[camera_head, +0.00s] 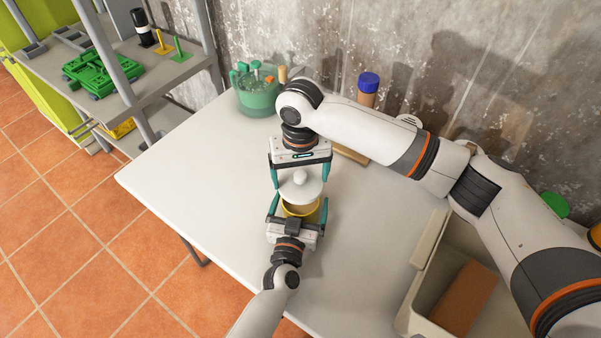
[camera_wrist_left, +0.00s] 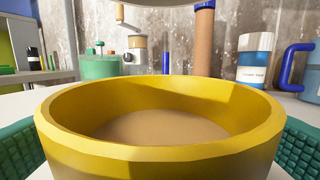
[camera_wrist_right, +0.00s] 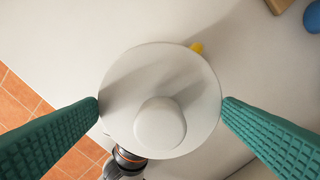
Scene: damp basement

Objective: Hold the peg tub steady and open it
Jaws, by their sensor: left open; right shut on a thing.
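The peg tub (camera_head: 300,211) is yellow and round and stands near the table's front edge. In the left wrist view its rim (camera_wrist_left: 160,153) is uncovered and the inside looks brownish; I see no pegs. My left gripper (camera_head: 298,206) is open, with a green finger on either side of the tub. The white lid (camera_head: 300,188), with a round knob, is above the tub and apart from it. My right gripper (camera_head: 300,178) is shut on the lid; in the right wrist view its fingertips are at opposite edges of the lid (camera_wrist_right: 160,75).
A beige crate (camera_head: 425,245) holding a brown block is at right. A shelf with green items is at left. The table's left part is clear.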

